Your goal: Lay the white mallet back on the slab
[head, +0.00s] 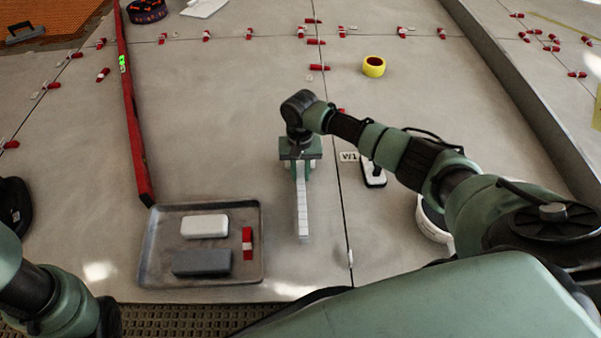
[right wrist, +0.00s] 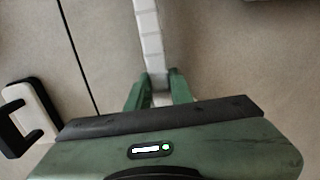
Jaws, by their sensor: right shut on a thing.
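My right gripper (head: 301,170) points down over the slab (head: 220,130), left of a long dark joint. It is shut on a long white piece with cross lines, which I take to be the white mallet (head: 303,212). The mallet reaches from the fingers toward the front of the slab. In the right wrist view the mallet (right wrist: 152,40) runs from between the green fingertips (right wrist: 159,90) to the top edge. No mallet head can be made out. I cannot tell whether it touches the slab. Of my left arm only links show at bottom left.
A metal tray (head: 153,250) with a white block, a grey block and a red piece lies left of the mallet. A red level (head: 134,135) lies farther left. A black-and-white handled tool (head: 373,173), a white bucket (head: 432,222) and yellow tape (head: 373,67) are right.

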